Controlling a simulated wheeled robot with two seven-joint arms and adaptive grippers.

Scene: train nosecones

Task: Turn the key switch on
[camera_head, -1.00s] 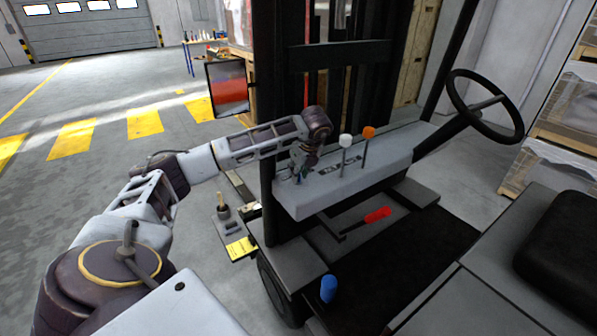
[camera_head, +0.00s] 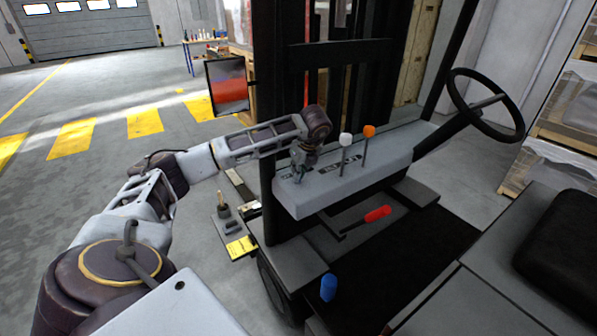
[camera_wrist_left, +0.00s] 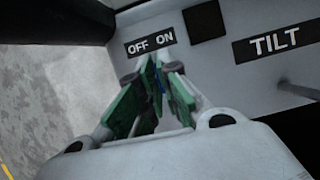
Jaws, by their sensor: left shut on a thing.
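The key switch's "OFF ON" label (camera_wrist_left: 150,44) lies on the grey console (camera_head: 345,190), at its left end. My left gripper (camera_head: 298,176) points down at that end of the console. In the left wrist view, my left gripper (camera_wrist_left: 156,80) has its green-padded fingers closed together just below the label. It is shut on the key (camera_wrist_left: 159,76), of which only a small blue bit shows between the fingertips. The fingers hide the rest, so I cannot tell which way the key points. My right gripper is not in view.
A white-knobbed lever (camera_head: 345,143) and an orange-knobbed lever (camera_head: 368,134) stand on the console right of my left gripper. The steering wheel (camera_head: 485,105) is at the right. A dark mast (camera_head: 290,60) rises behind, and a mirror (camera_head: 228,85) hangs left of it.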

